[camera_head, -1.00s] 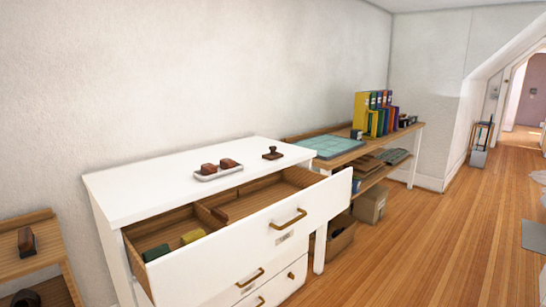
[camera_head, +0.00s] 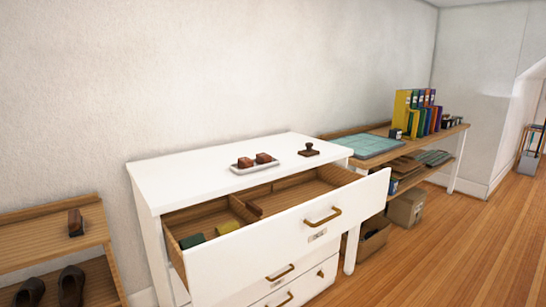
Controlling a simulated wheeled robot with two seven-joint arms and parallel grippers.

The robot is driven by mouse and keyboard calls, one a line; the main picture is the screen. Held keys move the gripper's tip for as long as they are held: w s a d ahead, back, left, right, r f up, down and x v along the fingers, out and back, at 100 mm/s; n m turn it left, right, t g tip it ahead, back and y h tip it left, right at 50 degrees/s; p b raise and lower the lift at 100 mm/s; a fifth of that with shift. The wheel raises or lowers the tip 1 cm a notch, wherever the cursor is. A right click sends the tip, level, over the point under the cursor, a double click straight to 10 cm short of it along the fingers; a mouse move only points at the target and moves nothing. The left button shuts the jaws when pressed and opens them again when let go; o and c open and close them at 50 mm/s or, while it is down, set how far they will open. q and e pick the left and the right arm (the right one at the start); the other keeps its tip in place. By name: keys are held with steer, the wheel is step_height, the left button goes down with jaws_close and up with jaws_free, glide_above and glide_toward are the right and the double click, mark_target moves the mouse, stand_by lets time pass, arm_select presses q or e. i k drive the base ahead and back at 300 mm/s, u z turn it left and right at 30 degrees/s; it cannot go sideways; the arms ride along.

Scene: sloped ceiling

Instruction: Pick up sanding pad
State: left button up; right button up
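No object here is clearly identifiable as the sanding pad. The open top drawer (camera_head: 290,240) of a white dresser holds a dark green block (camera_head: 192,241) and a yellow-green block (camera_head: 228,227) in its left part. Two reddish-brown blocks (camera_head: 263,158) sit in a small white tray (camera_head: 255,168) on the dresser top. A dark brown block (camera_head: 75,222) stands on the wooden shelf at the left. Neither of my grippers is in view.
A dark stamp-like object (camera_head: 309,149) stands on the white dresser top (camera_head: 200,177). A wooden bench (camera_head: 400,152) at the right bears a teal mat (camera_head: 368,145) and several binders (camera_head: 415,112). Shoes (camera_head: 70,284) lie on the lower left shelf. Wood floor (camera_head: 450,245) is clear at the right.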

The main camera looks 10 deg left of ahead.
mark_target(309, 152)
steer(key=u, duration=0.2)
steer(key=k, duration=0.3)
steer(key=z, duration=1.4)
steer(key=i, duration=1.85)
